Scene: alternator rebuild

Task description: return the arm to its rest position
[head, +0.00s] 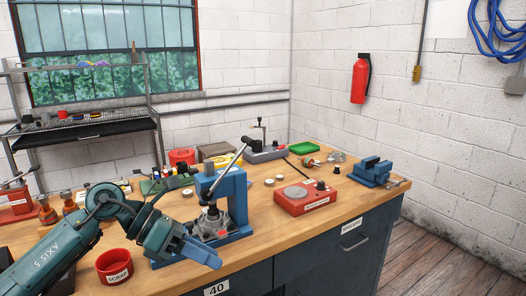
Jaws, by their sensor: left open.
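My left arm (60,248) comes in from the lower left, low over the workbench. Its gripper (208,255) points to the right and down, near the bench's front edge. The gripper is open, and I see nothing held in it. It is in front of the blue arbor press (234,195), close to the press's base; I cannot tell whether they touch. My right gripper is not in view.
A red scrap bin (115,267) stands beside my left forearm. A grey metal part sits on the press base. Further right are a red box with a round plate (305,198) and a blue vise (371,171). Bare wood (275,235) lies right of the press.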

